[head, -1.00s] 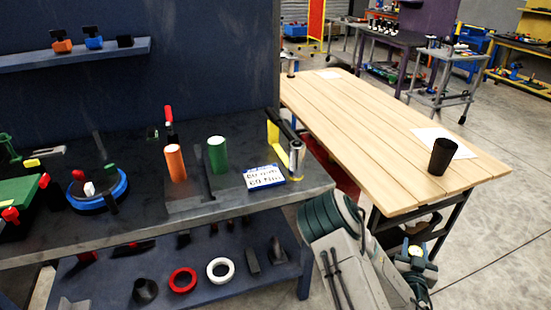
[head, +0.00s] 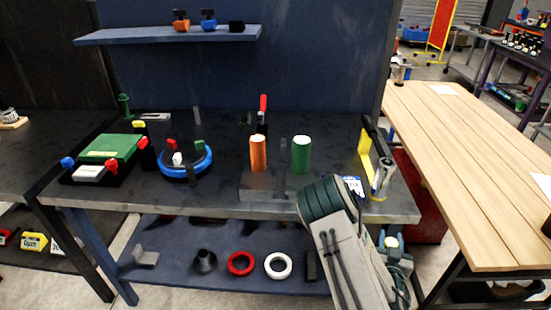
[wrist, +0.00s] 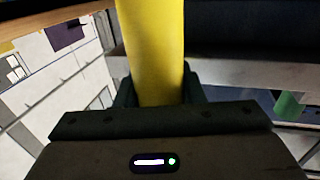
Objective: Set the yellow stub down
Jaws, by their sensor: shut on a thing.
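The yellow stub (wrist: 152,45) is a smooth yellow cylinder in the wrist view, standing up between the dark fingers of my gripper (wrist: 157,90). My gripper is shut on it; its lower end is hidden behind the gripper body.
An orange cylinder (head: 258,153) and a green cylinder (head: 301,154) stand on the worktop. A blue ring fixture (head: 185,162) and a green box (head: 110,147) are left. A yellow bracket (head: 365,150) and metallic cylinder (head: 383,177) stand right. The wooden table (head: 460,170) looks largely clear.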

